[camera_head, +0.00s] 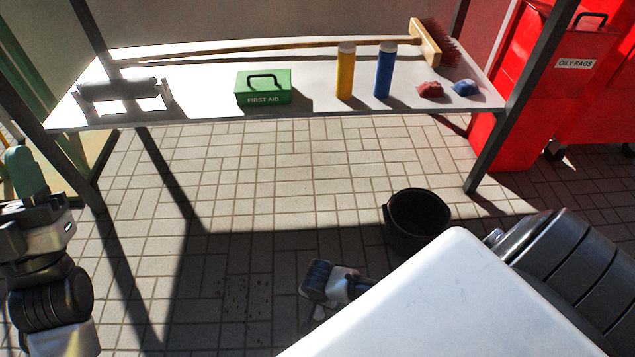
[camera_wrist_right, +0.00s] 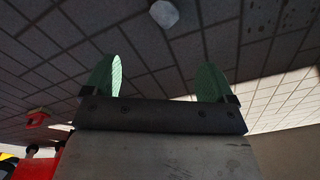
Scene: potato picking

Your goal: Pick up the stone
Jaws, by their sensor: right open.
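A pale grey, angular lump that looks like the stone (camera_wrist_right: 164,13) lies on the paved floor at the top edge of the right wrist view. My right gripper (camera_wrist_right: 158,82) is open, with its two green fingers wide apart and nothing between them. The stone is beyond the fingertips, roughly in line with the gap and not touching them. In the head view I cannot make out the stone; my right arm covers the lower right. My left gripper (camera_head: 25,172) is at the left edge, with a green finger showing; its opening is unclear.
A white shelf table (camera_head: 215,85) holds a green first aid box (camera_head: 263,95), yellow (camera_head: 345,72) and blue (camera_head: 385,70) cylinders and a broom (camera_head: 428,42). A black bucket (camera_head: 415,220) stands on the floor. Red bins (camera_head: 560,85) stand at right.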

